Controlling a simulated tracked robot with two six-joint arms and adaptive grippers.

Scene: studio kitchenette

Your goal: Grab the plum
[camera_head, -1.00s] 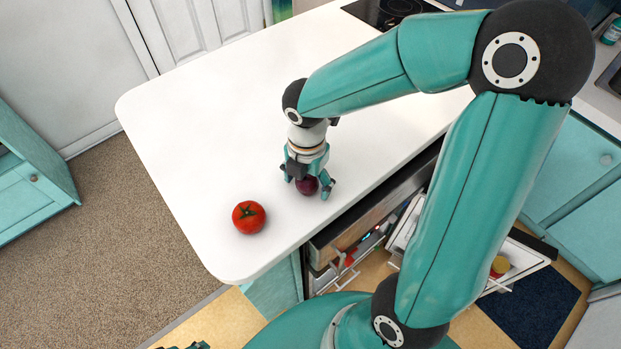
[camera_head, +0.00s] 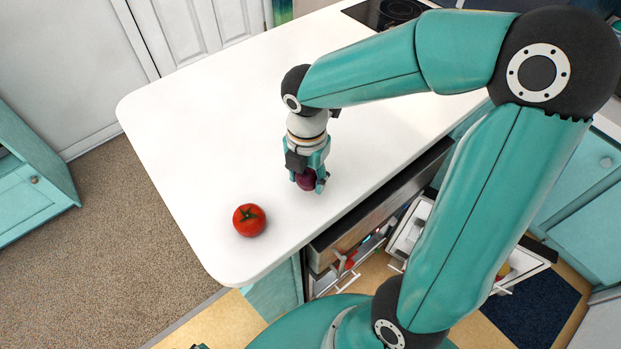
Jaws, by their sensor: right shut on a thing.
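The dark purple plum (camera_head: 306,181) is between the fingers of my right gripper (camera_head: 308,182) over the white counter. The gripper points down and is shut on the plum, with a finger on either side of it. The fingers and palm hide part of the plum. I cannot tell whether the plum still touches the counter. Only a small teal piece of my left arm shows at the bottom edge; its gripper is not in view.
A red tomato (camera_head: 249,220) lies on the white counter (camera_head: 210,130), left of and nearer than the plum. A dark cooktop (camera_head: 385,13) is at the far end. Open drawers (camera_head: 410,232) stick out below the counter's right edge. The counter's left part is clear.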

